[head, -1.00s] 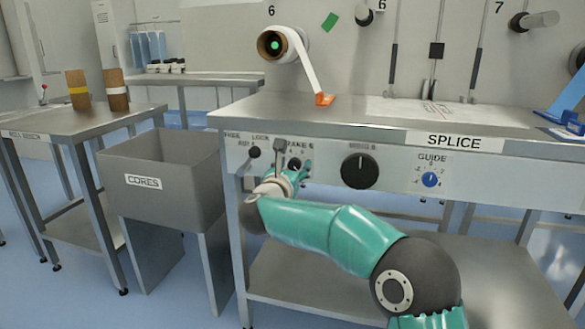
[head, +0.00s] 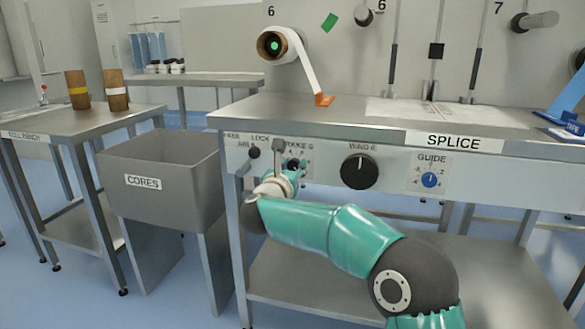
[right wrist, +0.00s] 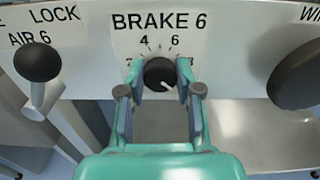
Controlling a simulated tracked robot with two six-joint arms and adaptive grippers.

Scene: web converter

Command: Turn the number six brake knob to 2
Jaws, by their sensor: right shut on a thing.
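The brake 6 knob (right wrist: 159,73) is a small black round knob with a white mark toward its lower right in the right wrist view. It sits below the "BRAKE 6" label (right wrist: 163,22); the scale numbers 4 and 6 show above it, while the fingers cover parts of the scale's sides. My right gripper (right wrist: 160,77) has one teal finger on each side of the knob and is shut on it. In the head view, my right gripper (head: 293,170) is at the panel and partly covers the knob. My left gripper is not in view.
A black lock knob (right wrist: 38,61) is left of the brake knob, and a larger black winder knob (head: 360,171) is to its right. A blue guide knob (head: 429,180) is farther right. The grey cores bin (head: 160,205) stands left of the splice table (head: 390,125).

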